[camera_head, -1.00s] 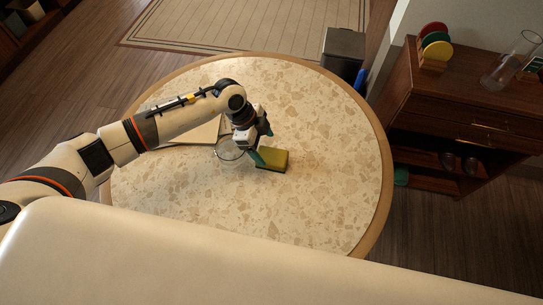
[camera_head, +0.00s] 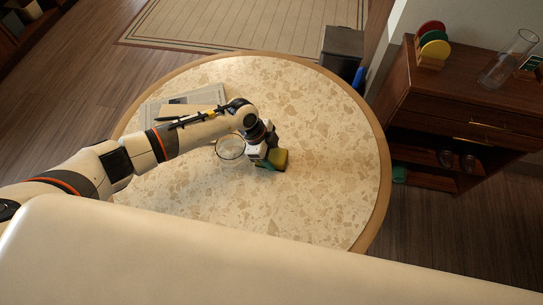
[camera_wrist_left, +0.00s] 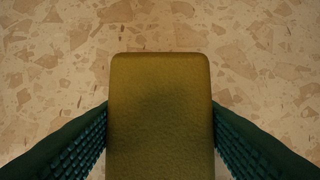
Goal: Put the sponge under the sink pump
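The sponge (camera_head: 280,156) is a yellow-olive block on the round table, right of the glass bowl. In the left wrist view the sponge (camera_wrist_left: 160,115) fills the middle, with one teal ridged finger against each long side. My left gripper (camera_head: 270,162) is shut on it from the left in the head view; the fingers partly hide the sponge there. I cannot tell whether the sponge is clear of the tabletop. No sink or pump shows in these views. My right gripper is not in view.
The speckled round table (camera_head: 325,195) has free room right of the sponge. A glass bowl (camera_head: 230,148) stands close beside my left gripper. A newspaper or booklet (camera_head: 185,98) lies behind my arm. A wooden cabinet (camera_head: 450,110) stands at the right, a dark bin (camera_head: 342,50) behind the table.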

